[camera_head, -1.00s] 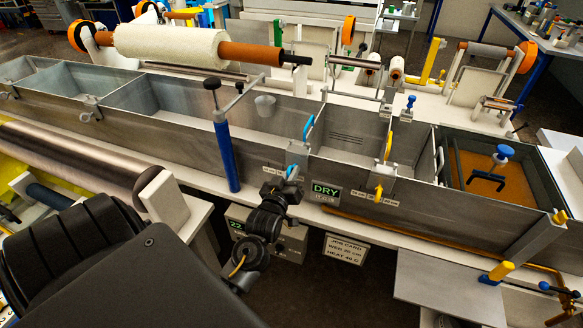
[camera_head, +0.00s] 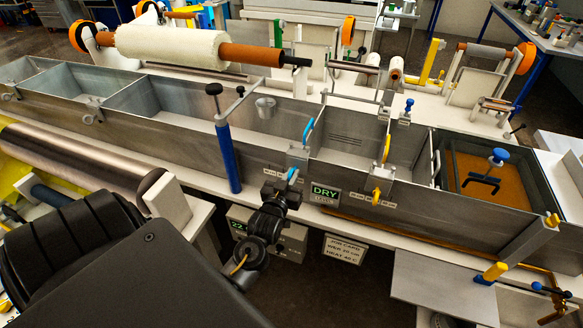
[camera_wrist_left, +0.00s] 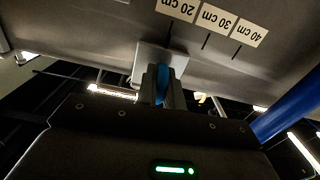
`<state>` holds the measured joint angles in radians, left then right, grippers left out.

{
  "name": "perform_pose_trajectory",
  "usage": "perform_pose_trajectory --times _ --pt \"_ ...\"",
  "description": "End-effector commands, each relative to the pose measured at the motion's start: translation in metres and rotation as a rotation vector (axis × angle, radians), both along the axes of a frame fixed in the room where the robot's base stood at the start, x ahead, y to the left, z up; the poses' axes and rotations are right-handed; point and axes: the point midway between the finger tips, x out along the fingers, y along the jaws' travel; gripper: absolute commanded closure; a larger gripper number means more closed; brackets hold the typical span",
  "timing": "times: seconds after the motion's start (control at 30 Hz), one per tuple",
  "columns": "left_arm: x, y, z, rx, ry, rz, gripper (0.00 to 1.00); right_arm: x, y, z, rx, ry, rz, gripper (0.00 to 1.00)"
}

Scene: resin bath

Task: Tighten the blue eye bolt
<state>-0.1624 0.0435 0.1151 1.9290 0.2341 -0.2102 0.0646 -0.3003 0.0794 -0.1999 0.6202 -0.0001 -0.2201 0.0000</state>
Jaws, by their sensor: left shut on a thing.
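The blue eye bolt (camera_head: 292,174) sits on a grey bracket on the front wall of the metal bath. My left gripper (camera_head: 283,185) reaches it from below and in front. In the left wrist view the two fingers (camera_wrist_left: 160,88) are shut on the blue eye of the bolt (camera_wrist_left: 161,84), which shows edge-on between them. The fingers hide part of it, and its thread is not visible. My right gripper is not in view.
A yellow eye bolt (camera_head: 377,195) is on a similar bracket to the right. A blue post (camera_head: 228,160) stands close on the left. The green DRY display (camera_head: 325,193) is just right of my gripper. Depth labels (camera_wrist_left: 212,18) mark the bath wall.

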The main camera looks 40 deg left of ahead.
Motion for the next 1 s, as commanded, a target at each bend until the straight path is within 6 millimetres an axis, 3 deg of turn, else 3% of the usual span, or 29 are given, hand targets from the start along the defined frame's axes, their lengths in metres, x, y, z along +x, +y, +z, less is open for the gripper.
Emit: perform_pose_trajectory --times 0.1,0.13,0.3,0.67,1.0 --pt "0.0 0.0 0.0 0.0 0.0 0.0 1.0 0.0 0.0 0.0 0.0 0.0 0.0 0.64" --pt "0.0 0.0 0.0 -0.001 0.0 0.0 0.9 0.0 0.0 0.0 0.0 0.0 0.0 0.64" --pt "0.0 0.0 0.0 -0.001 0.0 0.0 0.7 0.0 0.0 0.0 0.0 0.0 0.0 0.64" --pt "-0.007 -0.003 -0.002 -0.001 0.0 -0.001 0.7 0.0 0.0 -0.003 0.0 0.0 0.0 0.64" --pt "-0.067 -0.023 -0.004 -0.003 0.001 0.0 0.7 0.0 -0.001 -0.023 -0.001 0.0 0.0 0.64"
